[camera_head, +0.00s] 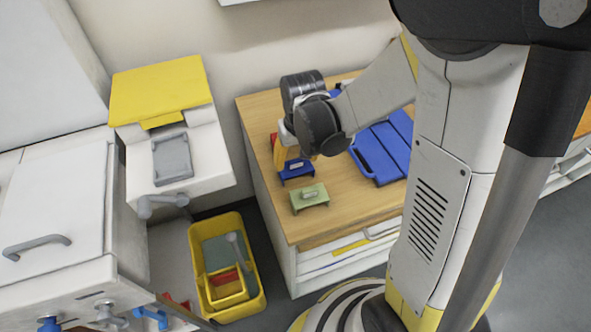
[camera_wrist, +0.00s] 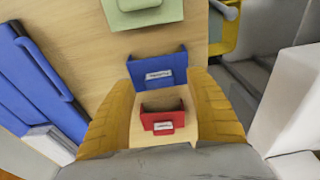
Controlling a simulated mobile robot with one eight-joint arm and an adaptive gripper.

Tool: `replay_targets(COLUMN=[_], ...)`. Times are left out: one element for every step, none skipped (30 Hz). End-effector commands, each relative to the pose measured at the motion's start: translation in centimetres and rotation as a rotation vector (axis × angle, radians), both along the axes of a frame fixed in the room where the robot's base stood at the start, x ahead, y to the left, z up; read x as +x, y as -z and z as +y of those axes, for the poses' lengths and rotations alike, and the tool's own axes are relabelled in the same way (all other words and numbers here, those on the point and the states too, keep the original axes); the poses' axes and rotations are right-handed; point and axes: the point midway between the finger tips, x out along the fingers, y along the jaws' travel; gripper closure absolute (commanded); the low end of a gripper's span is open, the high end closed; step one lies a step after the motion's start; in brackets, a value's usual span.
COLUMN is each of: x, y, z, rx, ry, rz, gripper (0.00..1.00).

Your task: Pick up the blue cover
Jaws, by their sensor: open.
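The small blue cover (camera_head: 297,172) with a pale label tab lies on the wooden counter top, between a red cover and a green cover. In the wrist view the blue cover (camera_wrist: 150,64) shows just beyond my fingertips. My gripper (camera_head: 291,158) points down over the counter behind the blue cover in the head view. In the wrist view its yellow fingers (camera_wrist: 160,85) are spread apart with nothing held. The red cover (camera_wrist: 162,118) shows in the gap between them, below. Whether the fingers touch any cover cannot be told.
The green cover (camera_head: 310,199) lies near the counter's front left corner. A larger blue folded item (camera_head: 382,150) lies to the right. The counter top (camera_head: 345,215) is bare at the front. A yellow bin (camera_head: 262,300) stands on the floor to the left.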

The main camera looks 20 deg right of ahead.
Motion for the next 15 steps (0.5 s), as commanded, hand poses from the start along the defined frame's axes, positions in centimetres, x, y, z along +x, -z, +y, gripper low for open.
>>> replay_targets(x=[0.12, 0.17, 0.22, 0.23, 0.24, 0.23, 0.22, 0.22, 0.22, 0.21, 0.21, 0.21, 0.21, 0.21, 0.21], y=[1.15, 1.43, 1.65, 1.69, 1.68, 1.59, 1.54, 1.51, 1.5, 1.49, 1.49, 1.49, 1.48, 1.48, 1.48], z=[-0.05, -0.05, -0.06, -0.06, -0.06, -0.06, -0.06, -0.06, -0.06, -0.06, -0.06, -0.06, -0.06, -0.06, -0.06], rx=[0.0, 0.0, 0.0, 0.0, 0.0, 0.0, 0.0, 0.0, 0.0, 0.0, 0.0, 0.0, 0.0, 0.0, 0.0], ry=[0.001, 0.001, 0.001, 0.001, 0.001, 0.001, 0.001, 0.001, 0.001, 0.001, 0.001, 0.001, 0.001, 0.001, 0.001], rz=[0.0, 0.0, 0.0, 0.0, 0.0, 0.0, 0.0, 0.0, 0.0, 0.0, 0.0, 0.0, 0.0, 0.0, 0.0], gripper=[0.35, 0.35, 0.35, 0.35, 0.35, 0.35, 0.35, 0.35, 0.35, 0.4, 0.49, 0.61, 0.71, 0.74, 0.75])
